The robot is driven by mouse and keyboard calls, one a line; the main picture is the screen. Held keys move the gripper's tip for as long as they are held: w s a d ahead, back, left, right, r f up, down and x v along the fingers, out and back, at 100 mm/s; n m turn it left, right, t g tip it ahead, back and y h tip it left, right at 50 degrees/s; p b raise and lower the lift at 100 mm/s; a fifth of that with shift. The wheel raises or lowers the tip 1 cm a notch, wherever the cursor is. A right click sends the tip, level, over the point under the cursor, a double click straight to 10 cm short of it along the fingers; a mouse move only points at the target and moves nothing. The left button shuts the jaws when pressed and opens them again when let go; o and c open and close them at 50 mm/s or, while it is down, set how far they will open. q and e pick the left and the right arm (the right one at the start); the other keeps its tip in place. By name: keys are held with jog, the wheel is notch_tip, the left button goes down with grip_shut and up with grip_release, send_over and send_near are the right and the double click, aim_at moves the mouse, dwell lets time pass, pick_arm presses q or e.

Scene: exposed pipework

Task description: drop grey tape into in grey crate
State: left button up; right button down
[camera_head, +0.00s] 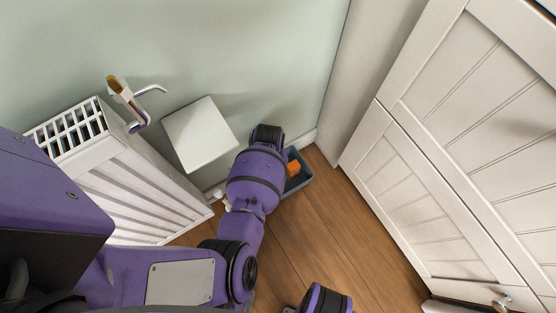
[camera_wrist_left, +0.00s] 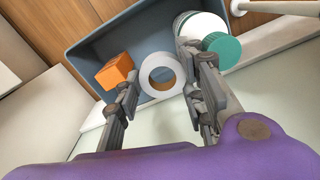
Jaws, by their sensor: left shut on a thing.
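The grey tape (camera_wrist_left: 150,66) is a pale ring in the left wrist view. It sits between the two fingers of my left gripper (camera_wrist_left: 160,68), which is shut on it. Behind the tape is the blue-grey crate (camera_wrist_left: 85,62), with the tape and fingertips over its opening. In the head view, part of the crate (camera_head: 301,184) shows on the floor by the wall. My left arm hides the rest of it, the tape and the left gripper there. My right gripper is not in view.
An orange block (camera_wrist_left: 115,71) and a white jar with a green lid (camera_wrist_left: 223,48) are at the crate. A white radiator (camera_head: 135,185) and a white box (camera_head: 200,134) stand left of my left arm. White cabinet doors (camera_head: 430,150) rise at right. Wooden floor (camera_head: 335,235) between is clear.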

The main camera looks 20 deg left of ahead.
pick_arm(q)
jog(key=shift+r, duration=0.1)
jog(key=o, duration=1.2)
jog(key=shift+o, duration=0.2)
notch_tip(320, 180, up, 8)
jog(key=shift+f, duration=0.25)
